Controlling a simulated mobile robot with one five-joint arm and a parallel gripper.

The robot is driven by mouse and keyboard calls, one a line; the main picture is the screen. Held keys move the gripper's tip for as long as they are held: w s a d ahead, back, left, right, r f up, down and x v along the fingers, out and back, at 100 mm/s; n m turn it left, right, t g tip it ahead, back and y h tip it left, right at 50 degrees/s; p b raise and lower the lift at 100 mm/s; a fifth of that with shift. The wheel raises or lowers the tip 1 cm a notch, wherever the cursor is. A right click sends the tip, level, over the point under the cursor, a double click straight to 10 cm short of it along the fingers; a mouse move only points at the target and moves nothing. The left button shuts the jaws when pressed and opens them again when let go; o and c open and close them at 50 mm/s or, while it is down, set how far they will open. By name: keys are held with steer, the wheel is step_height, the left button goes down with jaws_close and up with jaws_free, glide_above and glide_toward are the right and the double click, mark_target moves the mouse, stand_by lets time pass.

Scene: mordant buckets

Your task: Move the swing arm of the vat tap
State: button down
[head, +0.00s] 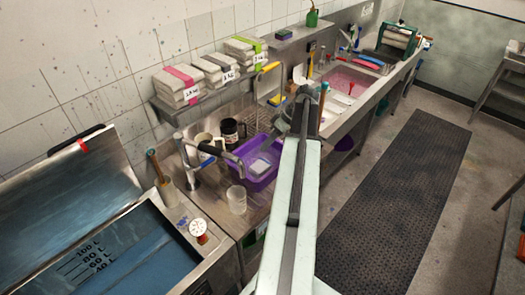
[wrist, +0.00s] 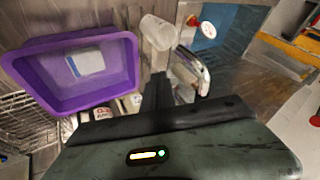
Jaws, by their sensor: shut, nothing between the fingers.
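The chrome vat tap (head: 184,160) stands on the steel counter beside the vat (head: 118,250), which holds blue liquid and has litre marks. In the wrist view the tap (wrist: 193,72) is just right of my fingers and partly hidden by them. My gripper (head: 208,149) is shut and empty, close to the tap and above the counter. Its dark fingers (wrist: 158,88) show in the wrist view. I cannot tell whether they touch the swing arm, or exactly how that arm is turned.
A purple tub (head: 258,175) with a pale block inside stands right of the tap. A clear cup (head: 237,199) is in front of it. A dark mug (head: 230,130) stands behind, and wrapped stacks (head: 177,84) lie on the shelf. A dark floor mat (head: 400,200) is clear.

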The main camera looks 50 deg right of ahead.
steer(key=w+a+f+b, duration=0.2)
steer(key=a+f+b, duration=0.2)
steer(key=a, duration=0.3)
steer(key=shift+a+f, duration=0.25)
steer(key=shift+f, duration=0.55)
